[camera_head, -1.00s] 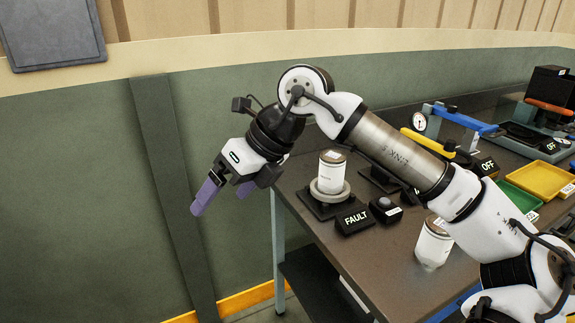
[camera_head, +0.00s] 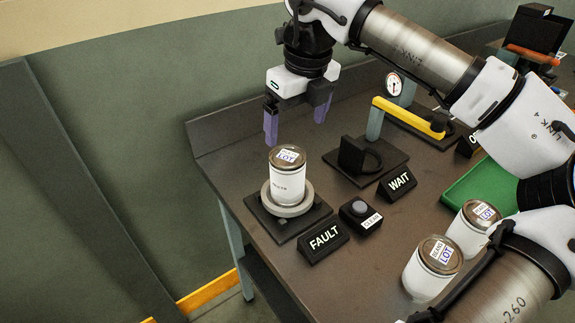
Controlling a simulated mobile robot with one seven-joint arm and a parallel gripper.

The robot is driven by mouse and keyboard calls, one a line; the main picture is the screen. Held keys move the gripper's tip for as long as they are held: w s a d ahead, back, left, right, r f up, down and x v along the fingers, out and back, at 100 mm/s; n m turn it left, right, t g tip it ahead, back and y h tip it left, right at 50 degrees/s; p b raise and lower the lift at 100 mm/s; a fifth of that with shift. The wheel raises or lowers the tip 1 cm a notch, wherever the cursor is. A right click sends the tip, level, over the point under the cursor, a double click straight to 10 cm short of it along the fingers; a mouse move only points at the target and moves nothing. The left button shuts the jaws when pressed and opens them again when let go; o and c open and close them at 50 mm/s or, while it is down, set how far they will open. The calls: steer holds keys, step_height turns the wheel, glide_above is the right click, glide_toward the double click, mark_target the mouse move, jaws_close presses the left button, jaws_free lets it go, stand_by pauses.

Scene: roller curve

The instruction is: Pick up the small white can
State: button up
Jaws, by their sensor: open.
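A small white can (camera_head: 288,183) with a bronze lid and a LOT label stands upright on a round grey seat on a dark base plate (camera_head: 262,227), near the table's left corner. Two similar white cans stand on the table at the lower right: one nearer (camera_head: 424,283) and one just behind it (camera_head: 463,238). My gripper (camera_head: 296,128) points down with its purple fingers apart. It is empty and above the seated can, seemingly slightly behind it. I cannot tell the exact depth gap.
The FAULT sign (camera_head: 323,242), a button box (camera_head: 361,215) and the WAIT sign (camera_head: 397,183) stand right of the seated can. A dark fixture (camera_head: 358,160) and a yellow-handled lever (camera_head: 408,116) are behind. A green tray (camera_head: 482,190) lies at right.

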mark_target(290, 156)
steer(key=f, duration=0.2)
steer(key=f+p, duration=0.1)
steer(key=f, duration=0.4)
steer(key=shift+w+a+f, duration=0.25)
steer(key=shift+a+f, duration=0.1)
steer(key=shift+a, duration=0.05)
steer(key=shift+s+a+f+p, duration=0.1)
steer(key=shift+a+f+p, duration=0.1)
steer(key=shift+f+p, duration=0.45)
steer(key=f, duration=0.1)
steer(key=f+p, duration=0.1)
steer(key=f, duration=0.2)
steer(key=shift+a+p, duration=0.3)
steer(key=shift+a, duration=0.05)
steer(key=c, duration=1.3)
steer(key=shift+w, duration=0.2)
steer(key=shift+c, duration=0.7)
steer(key=shift+r, duration=0.15)
